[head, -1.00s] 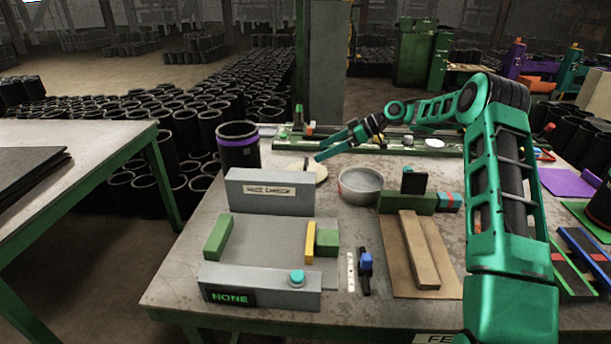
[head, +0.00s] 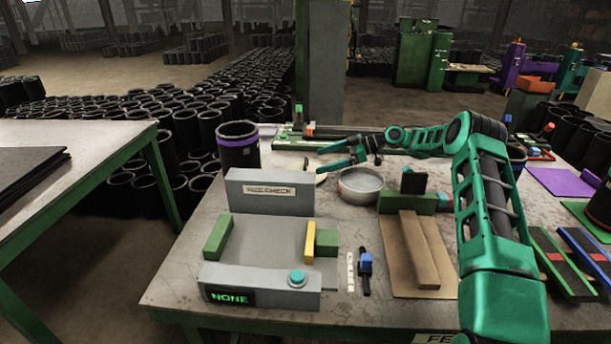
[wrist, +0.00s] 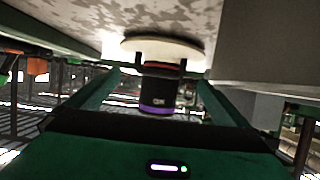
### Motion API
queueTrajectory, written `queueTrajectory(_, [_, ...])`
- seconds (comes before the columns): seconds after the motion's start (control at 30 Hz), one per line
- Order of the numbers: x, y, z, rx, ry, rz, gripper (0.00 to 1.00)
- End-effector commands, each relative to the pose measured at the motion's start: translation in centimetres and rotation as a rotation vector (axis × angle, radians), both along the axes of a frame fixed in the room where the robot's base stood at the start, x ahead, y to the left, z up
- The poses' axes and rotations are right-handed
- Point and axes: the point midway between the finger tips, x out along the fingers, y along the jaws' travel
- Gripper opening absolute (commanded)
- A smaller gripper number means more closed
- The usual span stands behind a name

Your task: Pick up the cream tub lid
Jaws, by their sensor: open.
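The cream tub lid (head: 321,179) lies on the table behind the grey box, partly hidden by my gripper in the head view. In the wrist view, which looks upside down, the lid (wrist: 160,49) is a pale flat disc ahead of the fingers, with short dark upright parts by it. My gripper (head: 321,160) is open and low, with its fingers pointing left over the lid's area. In the wrist view the fingers (wrist: 155,95) stand apart, with nothing seen held. Whether they touch the lid cannot be told. The round grey tub (head: 361,180) stands open just right of the lid.
A black sleeve with a purple band (head: 238,145) stands left of the lid; it also shows beyond the lid in the wrist view (wrist: 158,92). The grey size-check box (head: 268,205) is in front. A green block fixture (head: 407,203) stands right of the tub.

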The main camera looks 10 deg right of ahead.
Motion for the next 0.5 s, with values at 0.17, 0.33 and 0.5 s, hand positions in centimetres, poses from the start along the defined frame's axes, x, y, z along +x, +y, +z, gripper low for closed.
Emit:
queueTrajectory(0.17, [0.6,1.7,-0.8,0.0,0.0,0.002,1.0])
queueTrajectory(0.33, [1.4,3.7,-1.7,0.0,0.001,0.002,1.0])
queueTrajectory(0.5, [1.6,4.3,-2.0,0.0,0.001,0.0,1.0])
